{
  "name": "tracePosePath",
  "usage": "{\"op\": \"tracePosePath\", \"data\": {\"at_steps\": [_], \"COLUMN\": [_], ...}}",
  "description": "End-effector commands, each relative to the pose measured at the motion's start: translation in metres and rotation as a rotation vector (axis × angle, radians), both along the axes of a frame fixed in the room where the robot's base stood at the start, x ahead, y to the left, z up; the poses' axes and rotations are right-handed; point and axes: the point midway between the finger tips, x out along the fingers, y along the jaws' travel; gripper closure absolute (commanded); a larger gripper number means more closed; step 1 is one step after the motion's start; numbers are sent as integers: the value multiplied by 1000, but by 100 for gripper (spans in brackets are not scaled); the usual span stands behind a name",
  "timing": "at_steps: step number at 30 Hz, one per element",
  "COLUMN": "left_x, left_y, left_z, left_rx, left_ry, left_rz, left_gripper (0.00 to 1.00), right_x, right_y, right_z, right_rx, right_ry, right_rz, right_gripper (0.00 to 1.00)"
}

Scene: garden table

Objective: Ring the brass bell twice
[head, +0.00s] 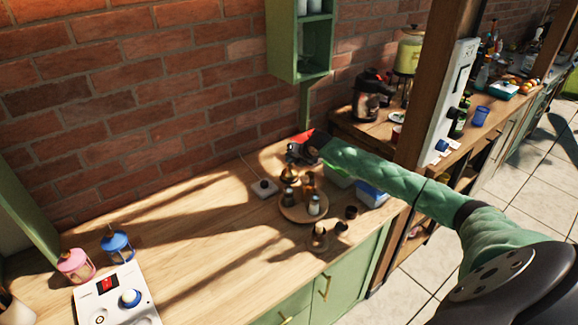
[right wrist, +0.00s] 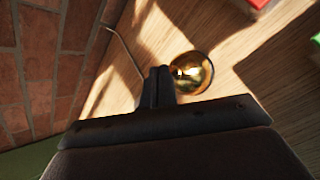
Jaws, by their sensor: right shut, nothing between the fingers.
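The brass bell (right wrist: 192,72) shows in the right wrist view as a shiny golden dome on the wooden counter. In the head view a small golden shape (head: 289,173) just below my right gripper looks like the same bell, partly hidden. My right gripper (right wrist: 160,72) is shut and empty. Its fingertips are just left of the bell in the wrist view; I cannot tell whether they touch it. In the head view the right gripper (head: 300,153) is over the back of the counter, near the wall. My left gripper is not in view.
A round wooden tray (head: 290,214) with small bottles stands in front of the gripper. Red and green items lie beyond the bell. The brick wall (right wrist: 32,70) is close. The counter's left middle is clear.

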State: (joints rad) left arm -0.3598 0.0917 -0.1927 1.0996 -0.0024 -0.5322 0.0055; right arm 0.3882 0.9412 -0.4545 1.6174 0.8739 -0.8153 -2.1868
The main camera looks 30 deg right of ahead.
Motion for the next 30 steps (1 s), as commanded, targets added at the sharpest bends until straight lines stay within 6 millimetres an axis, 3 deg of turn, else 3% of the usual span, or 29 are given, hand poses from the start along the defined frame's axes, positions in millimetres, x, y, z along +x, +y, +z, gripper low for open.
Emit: {"op": "tracePosePath", "data": {"at_steps": [30], "left_x": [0], "left_y": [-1], "left_z": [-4], "left_rx": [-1], "left_ry": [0], "left_rz": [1], "left_gripper": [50], "right_x": [0], "right_y": [0], "right_z": [-9], "right_rx": [0], "right_ry": [0], "right_rz": [0], "right_gripper": [100]}}
